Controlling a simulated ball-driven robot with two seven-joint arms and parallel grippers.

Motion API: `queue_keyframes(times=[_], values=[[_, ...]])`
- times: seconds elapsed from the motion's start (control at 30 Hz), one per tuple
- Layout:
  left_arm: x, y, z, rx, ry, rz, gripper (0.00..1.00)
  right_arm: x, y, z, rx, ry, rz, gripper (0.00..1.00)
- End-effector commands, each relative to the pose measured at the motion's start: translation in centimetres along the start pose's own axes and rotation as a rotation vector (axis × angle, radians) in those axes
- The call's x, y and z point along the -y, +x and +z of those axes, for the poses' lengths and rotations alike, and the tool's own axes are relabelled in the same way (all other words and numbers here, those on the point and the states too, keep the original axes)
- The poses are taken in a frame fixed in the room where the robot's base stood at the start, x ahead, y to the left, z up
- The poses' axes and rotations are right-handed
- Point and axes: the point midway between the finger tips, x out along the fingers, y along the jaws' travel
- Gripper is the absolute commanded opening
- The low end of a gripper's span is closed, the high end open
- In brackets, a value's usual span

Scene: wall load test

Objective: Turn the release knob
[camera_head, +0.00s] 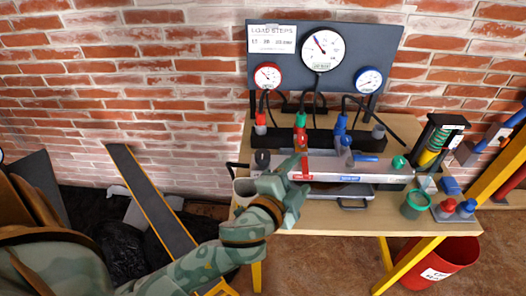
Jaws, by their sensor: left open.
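No readable label shows which part is the release knob. My left gripper (297,180) is open at the left end of the unit, in front of it and hiding part of it. It is well left of the green knob. I cannot tell whether it touches the unit. My right gripper is out of view.
A dark panel with a white gauge (323,49), a red gauge (267,76) and a blue gauge (369,80) stands behind, with hoses below. A green cup (415,204) stands at the right. A red bucket (440,262) is below the bench.

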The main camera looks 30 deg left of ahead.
Motion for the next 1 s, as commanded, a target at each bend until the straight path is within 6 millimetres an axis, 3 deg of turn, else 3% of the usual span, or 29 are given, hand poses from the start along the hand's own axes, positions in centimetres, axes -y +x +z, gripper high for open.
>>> queue_keyframes(times=[0.1,0.2,0.3,0.37,0.47,0.57,0.6,0.7,0.8,0.9,1.0], values=[[2.4,2.1,-7.3,-0.296,0.119,-0.126,0.63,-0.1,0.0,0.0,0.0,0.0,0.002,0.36],[3.4,2.3,-14.4,-0.616,0.284,-0.225,0.63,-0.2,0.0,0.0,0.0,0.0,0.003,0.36],[2.0,1.0,-20.6,-1.005,0.565,-0.276,0.63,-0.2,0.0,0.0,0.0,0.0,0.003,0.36],[-0.1,0.4,-22.1,-1.233,0.788,-0.249,0.63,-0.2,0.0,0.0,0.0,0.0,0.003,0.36],[-3.4,1.4,-19.2,-1.513,1.197,-0.066,0.63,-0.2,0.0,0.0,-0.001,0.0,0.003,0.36],[-3.0,4.7,-11.6,-1.606,1.57,0.28,0.63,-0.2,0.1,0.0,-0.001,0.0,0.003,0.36],[-1.6,6.1,-8.1,-1.585,1.684,0.442,0.63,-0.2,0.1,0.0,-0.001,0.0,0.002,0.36],[4.2,8.5,-0.3,-1.44,1.849,0.832,0.63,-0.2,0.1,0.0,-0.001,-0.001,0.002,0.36],[10.0,9.0,5.0,-1.257,1.883,1.118,0.63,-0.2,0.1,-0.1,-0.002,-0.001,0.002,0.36],[13.9,8.7,7.9,-1.119,1.859,1.283,0.63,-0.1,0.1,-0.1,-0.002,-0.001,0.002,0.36],[15.3,8.4,9.3,-1.056,1.836,1.354,0.63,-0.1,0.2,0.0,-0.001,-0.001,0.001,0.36]])
